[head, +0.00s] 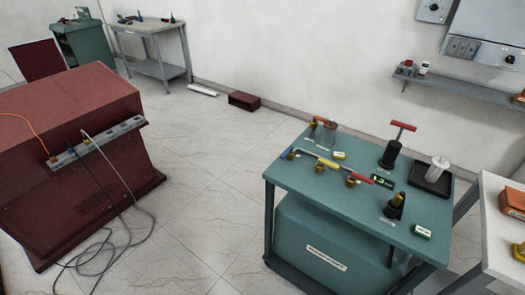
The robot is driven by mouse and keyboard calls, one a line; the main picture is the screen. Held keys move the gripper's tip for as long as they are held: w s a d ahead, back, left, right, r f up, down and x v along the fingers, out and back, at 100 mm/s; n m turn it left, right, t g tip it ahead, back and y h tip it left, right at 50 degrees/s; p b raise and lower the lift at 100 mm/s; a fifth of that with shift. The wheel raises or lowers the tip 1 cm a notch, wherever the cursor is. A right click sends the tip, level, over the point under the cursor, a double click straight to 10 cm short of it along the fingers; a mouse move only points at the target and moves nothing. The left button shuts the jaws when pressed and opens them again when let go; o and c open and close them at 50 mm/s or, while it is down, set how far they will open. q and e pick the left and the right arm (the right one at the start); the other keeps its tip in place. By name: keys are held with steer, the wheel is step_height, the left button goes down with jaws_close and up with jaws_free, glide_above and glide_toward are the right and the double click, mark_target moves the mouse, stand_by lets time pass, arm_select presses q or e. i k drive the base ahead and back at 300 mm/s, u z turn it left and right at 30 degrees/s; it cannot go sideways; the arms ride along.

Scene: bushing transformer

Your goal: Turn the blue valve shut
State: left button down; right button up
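A small blue part (290,154), which looks like the blue valve's handle, is at the left end of a thin grey pipe (328,163) on the teal table (300,180). It is too small to tell whether the valve is open or shut. A red handle (360,178) is at the pipe's right end. Brass-coloured fittings (319,167) stand near the pipe. Neither of my grippers is in view.
The table also holds a black pump-like device with a red T-handle (403,126), a black cone-shaped part (395,205) and small labelled boxes (422,232). A dark red cabinet (80,190) stands left, with loose cables (120,255) on the floor. Open floor (215,190) lies between.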

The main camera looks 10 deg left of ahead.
mark_target(290, 149)
steer(key=z, duration=2)
steer(key=i, duration=1.3)
steer(key=u, duration=2.05)
